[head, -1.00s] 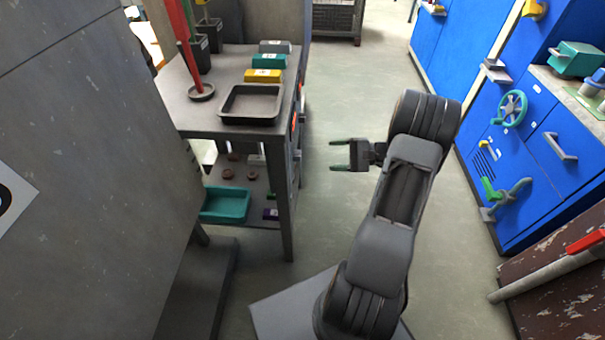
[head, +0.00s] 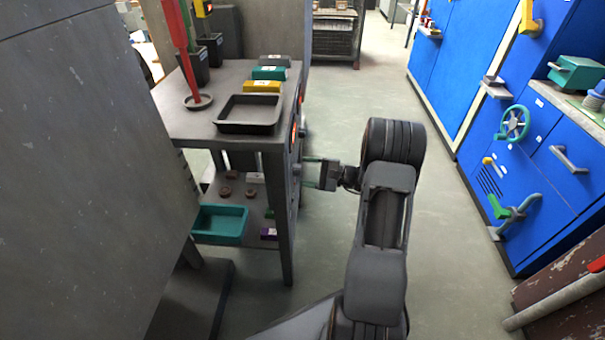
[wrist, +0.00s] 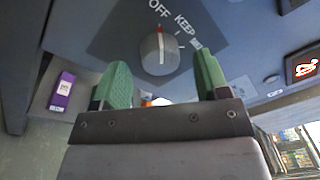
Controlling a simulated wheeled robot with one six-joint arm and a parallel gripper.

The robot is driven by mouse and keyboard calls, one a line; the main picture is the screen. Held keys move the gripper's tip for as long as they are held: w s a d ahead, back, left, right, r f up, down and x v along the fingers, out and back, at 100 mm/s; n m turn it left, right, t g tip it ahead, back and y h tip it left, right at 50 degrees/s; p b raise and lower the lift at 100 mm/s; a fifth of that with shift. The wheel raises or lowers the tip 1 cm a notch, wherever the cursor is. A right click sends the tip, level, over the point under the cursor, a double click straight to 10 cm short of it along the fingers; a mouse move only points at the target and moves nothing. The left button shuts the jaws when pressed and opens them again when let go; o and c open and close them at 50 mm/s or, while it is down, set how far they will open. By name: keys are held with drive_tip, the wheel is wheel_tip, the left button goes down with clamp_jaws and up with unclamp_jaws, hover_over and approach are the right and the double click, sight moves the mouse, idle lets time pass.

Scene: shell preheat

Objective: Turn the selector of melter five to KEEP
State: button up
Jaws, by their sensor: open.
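A round grey selector knob (wrist: 158,52) sits on a dark plate marked OFF and KEEP, with another mark partly visible to the right, in the wrist view. Its red-and-white pointer line points up, roughly toward OFF. No melter number is readable. My gripper (wrist: 160,78) is open, with green fingertips to the left and right of the knob in the picture. They look apart from it; how far is unclear. In the head view my gripper (head: 308,173) is at the right side of the grey bench (head: 190,128), whose front panel is seen edge-on.
A lit red display (wrist: 305,67) is right of the knob. A purple box (wrist: 62,92) shows at left. The bench holds a dark tray (head: 248,113) and coloured boxes; a teal tray (head: 219,224) is below. Blue cabinets (head: 470,60) stand at right. The aisle floor (head: 345,110) is clear.

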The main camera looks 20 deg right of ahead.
drive_tip(key=shift+x, duration=0.85)
drive_tip(key=shift+c, duration=0.3)
drive_tip(key=c, duration=0.9)
drive_tip(key=shift+o, duration=0.2)
drive_tip(key=shift+r+p, duration=0.1)
drive_tip(key=shift+p, duration=0.2)
drive_tip(key=shift+w+m+g+h+p, duration=0.1)
drive_tip(key=shift+m+g+h+p, duration=0.25)
drive_tip(key=shift+m+p, duration=3.8)
